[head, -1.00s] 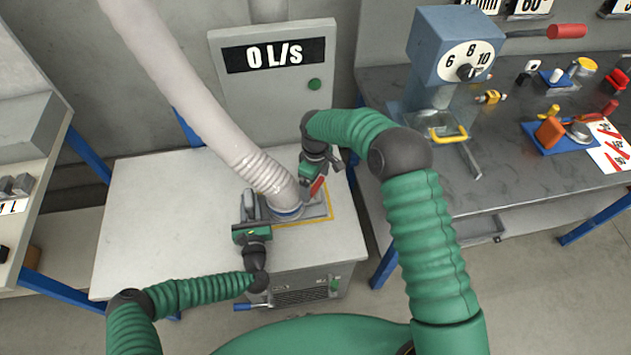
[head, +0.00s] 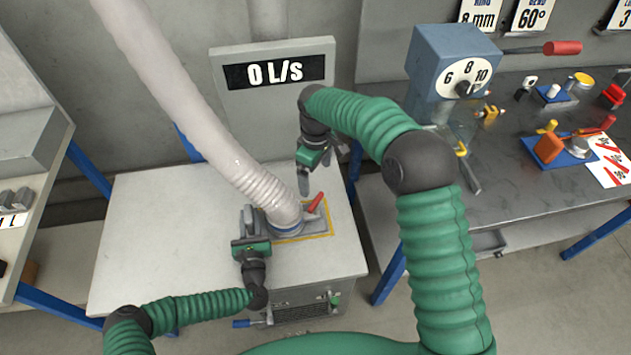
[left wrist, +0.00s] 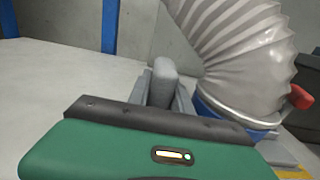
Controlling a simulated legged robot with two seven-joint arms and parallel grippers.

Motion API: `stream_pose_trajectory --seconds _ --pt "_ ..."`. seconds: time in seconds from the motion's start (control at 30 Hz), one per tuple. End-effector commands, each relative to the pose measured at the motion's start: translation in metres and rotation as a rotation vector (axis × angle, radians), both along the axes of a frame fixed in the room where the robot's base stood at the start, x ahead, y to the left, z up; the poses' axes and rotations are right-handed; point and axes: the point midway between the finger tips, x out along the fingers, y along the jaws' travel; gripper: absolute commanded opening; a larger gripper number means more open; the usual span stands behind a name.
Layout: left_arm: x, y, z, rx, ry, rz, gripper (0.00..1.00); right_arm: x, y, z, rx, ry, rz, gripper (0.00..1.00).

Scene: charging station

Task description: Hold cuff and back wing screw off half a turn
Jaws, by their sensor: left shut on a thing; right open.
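A ribbed grey-white hose (head: 262,190) comes down to a cuff with a blue band (head: 287,228) on the bench top. My left gripper (head: 249,218) is shut at the left side of the cuff; the exact contact is hidden in the head view. In the left wrist view the fingers (left wrist: 162,88) stand beside the blue cuff (left wrist: 232,112). The wing screw, with a red handle (head: 315,203), is at the right of the cuff and also shows in the left wrist view (left wrist: 300,97). My right gripper (head: 318,177) is open and empty, above and apart from the red handle.
A grey panel reading 0 L/s (head: 275,72) stands behind the white bench (head: 150,235). A yellow outline (head: 331,222) surrounds the cuff's base. A dark workbench (head: 500,185) with a blue dial press (head: 440,65) stands right. The bench's left part is clear.

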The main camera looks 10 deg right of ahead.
Motion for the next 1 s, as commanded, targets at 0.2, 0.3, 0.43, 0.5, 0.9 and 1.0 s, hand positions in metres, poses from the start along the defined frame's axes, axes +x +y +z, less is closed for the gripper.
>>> stream_pose_trajectory --seconds 0.2,0.3,0.43,0.5,0.9,1.0 --pt "0.000 0.000 0.000 0.000 0.000 0.001 0.00 0.000 0.000 0.000 0.001 0.001 0.000 0.95" --pt "0.000 0.000 0.000 0.000 0.000 0.001 0.00 0.000 0.000 0.000 0.001 0.001 0.000 0.95" --pt "0.000 0.000 0.000 0.000 0.000 0.000 0.42 0.000 0.000 0.000 0.001 0.001 0.000 0.95" --pt "0.000 0.000 0.000 0.000 0.000 0.000 0.51 0.000 0.000 0.000 0.001 0.001 0.000 0.95" --pt "-0.010 0.000 0.000 -0.001 0.002 -0.001 0.51 0.000 0.000 0.000 0.000 0.000 0.000 0.95" --pt "-0.031 0.000 -0.001 -0.002 0.002 0.000 0.51 0.000 0.000 0.000 0.000 0.000 0.000 0.95"
